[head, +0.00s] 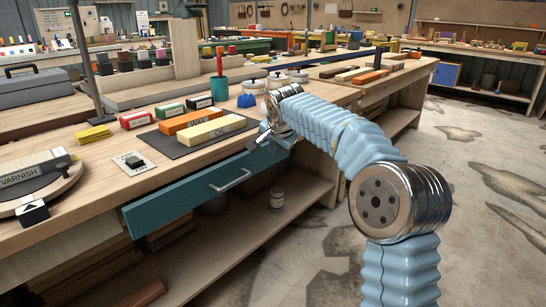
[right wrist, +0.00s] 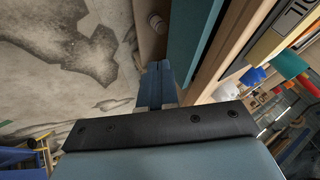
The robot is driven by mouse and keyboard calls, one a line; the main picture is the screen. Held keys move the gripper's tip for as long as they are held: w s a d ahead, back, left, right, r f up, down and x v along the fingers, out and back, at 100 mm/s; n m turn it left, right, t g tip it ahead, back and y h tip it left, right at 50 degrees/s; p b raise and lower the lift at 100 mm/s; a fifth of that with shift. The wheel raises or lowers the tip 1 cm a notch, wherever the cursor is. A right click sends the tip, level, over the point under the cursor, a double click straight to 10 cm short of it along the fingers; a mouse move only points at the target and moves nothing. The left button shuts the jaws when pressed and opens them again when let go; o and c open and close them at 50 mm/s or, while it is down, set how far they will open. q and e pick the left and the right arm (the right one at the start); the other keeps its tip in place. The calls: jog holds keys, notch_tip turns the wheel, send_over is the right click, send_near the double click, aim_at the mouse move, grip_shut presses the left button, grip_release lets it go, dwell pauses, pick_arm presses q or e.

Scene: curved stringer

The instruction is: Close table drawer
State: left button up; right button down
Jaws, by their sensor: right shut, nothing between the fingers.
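The table drawer (head: 195,196) has a long teal front with a pale metal bar handle (head: 230,181), under the front edge of the wooden workbench. How far its front stands out from the bench is hard to tell. My right gripper (head: 272,140) is at the drawer's right end, partly hidden by my wrist. In the right wrist view the fingers (right wrist: 156,82) are together and empty. The teal drawer front (right wrist: 194,40) shows just right of them there; I cannot tell whether they touch it. My left gripper is not in view.
A small jar (head: 277,197) stands on the lower shelf (head: 235,225). The stained concrete floor (head: 460,200) at right is clear.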

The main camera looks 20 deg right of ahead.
jog(key=s+a+f+m+t+y+b, duration=0.1)
jog(key=s+a+y+b, duration=0.2)
jog(key=s+a+b, duration=0.55)
jog(key=s+a+f+y+b, duration=0.1)
jog(key=s+a+y, duration=0.3)
jog(key=a, duration=1)
jog(key=shift+h, duration=0.7)
jog(key=x, duration=0.3)
jog(key=w+r+x, duration=0.1)
jog(key=x, duration=0.3)
jog(key=w+r+x, duration=0.1)
jog(key=x, duration=0.3)
jog(key=shift+a+f, duration=0.1)
jog(key=shift+a, duration=0.15)
jog(key=shift+w+a, duration=0.15)
jog(key=shift+w, duration=0.1)
